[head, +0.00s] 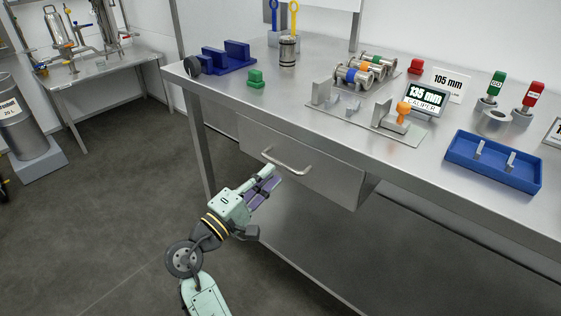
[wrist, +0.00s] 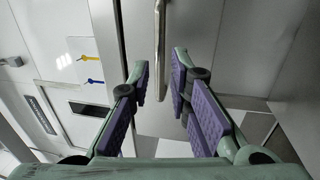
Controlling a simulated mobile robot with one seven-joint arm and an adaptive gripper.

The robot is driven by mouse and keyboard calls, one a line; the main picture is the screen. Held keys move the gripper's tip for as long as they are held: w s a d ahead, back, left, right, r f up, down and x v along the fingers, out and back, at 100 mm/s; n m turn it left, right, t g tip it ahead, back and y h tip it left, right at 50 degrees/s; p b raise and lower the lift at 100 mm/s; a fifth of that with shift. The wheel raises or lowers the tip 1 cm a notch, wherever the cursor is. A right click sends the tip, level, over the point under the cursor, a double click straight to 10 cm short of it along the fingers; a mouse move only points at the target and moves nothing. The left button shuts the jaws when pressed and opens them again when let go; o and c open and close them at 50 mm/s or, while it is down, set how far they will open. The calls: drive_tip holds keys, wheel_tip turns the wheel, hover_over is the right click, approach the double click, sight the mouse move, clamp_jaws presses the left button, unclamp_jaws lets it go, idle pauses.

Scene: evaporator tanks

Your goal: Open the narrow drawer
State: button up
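The drawer (head: 325,178) is a grey metal front under the steel workbench, with a bar handle (head: 287,163) on its face. No open gap shows at its top edge. My gripper (head: 270,180) is just in front of and below the handle in the head view. In the wrist view my gripper (wrist: 159,75) is open, with purple pads on both fingers. The handle (wrist: 160,40) runs upright there, in line with the space between the fingertips. The fingers are not closed on it, and I cannot tell whether the bar is between the tips or just beyond them.
A bench leg (head: 200,140) stands left of the drawer. Open floor (head: 110,190) lies to the left.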

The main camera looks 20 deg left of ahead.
sight(280, 162)
drive_tip(key=x, duration=0.5)
drive_tip(key=shift+w+p, duration=0.1)
drive_tip(key=shift+p, duration=0.3)
drive_tip(key=shift+c, duration=0.6)
clamp_jaws()
